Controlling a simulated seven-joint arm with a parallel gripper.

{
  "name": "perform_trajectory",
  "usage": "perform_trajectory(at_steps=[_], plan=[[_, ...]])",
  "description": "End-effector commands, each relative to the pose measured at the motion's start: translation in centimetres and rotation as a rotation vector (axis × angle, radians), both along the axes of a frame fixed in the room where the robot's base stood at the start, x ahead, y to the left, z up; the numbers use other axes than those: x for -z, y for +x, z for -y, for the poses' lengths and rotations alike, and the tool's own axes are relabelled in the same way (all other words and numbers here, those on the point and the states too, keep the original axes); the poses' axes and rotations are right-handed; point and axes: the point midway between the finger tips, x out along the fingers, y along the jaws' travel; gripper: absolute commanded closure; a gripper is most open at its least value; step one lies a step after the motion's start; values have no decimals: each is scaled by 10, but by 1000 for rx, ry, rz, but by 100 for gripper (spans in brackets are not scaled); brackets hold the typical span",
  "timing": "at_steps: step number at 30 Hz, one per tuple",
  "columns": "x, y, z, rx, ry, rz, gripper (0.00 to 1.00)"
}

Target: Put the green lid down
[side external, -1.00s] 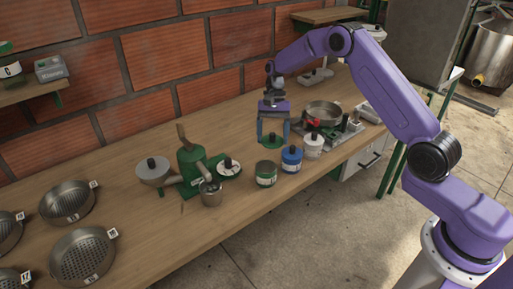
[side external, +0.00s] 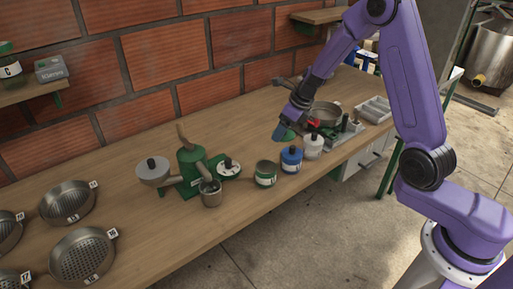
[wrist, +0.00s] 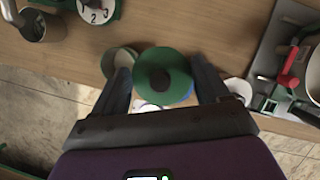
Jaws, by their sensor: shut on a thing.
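The green lid (wrist: 150,67) with a dark round knob sits between the fingers of my gripper (wrist: 163,82) in the wrist view. I cannot tell whether the lid touches the bench. The jar with the green label (side external: 265,174) stands without a lid in front; its rim also shows in the wrist view, left of the lid.
A blue-lidded jar (side external: 291,158) and a white-lidded jar (side external: 312,147) stand close by, right of the green jar. A steel pan (side external: 325,113) and a small device are at the right. A green pulper (side external: 191,165) stands left.

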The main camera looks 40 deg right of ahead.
Motion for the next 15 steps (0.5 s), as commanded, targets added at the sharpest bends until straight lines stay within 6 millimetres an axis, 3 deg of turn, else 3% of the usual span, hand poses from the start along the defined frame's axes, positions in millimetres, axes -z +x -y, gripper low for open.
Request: perform_trajectory(at_steps=[5,15], plan=[[5,11,1,27,0,0,58],[30,67,2,24,0,0,58]])
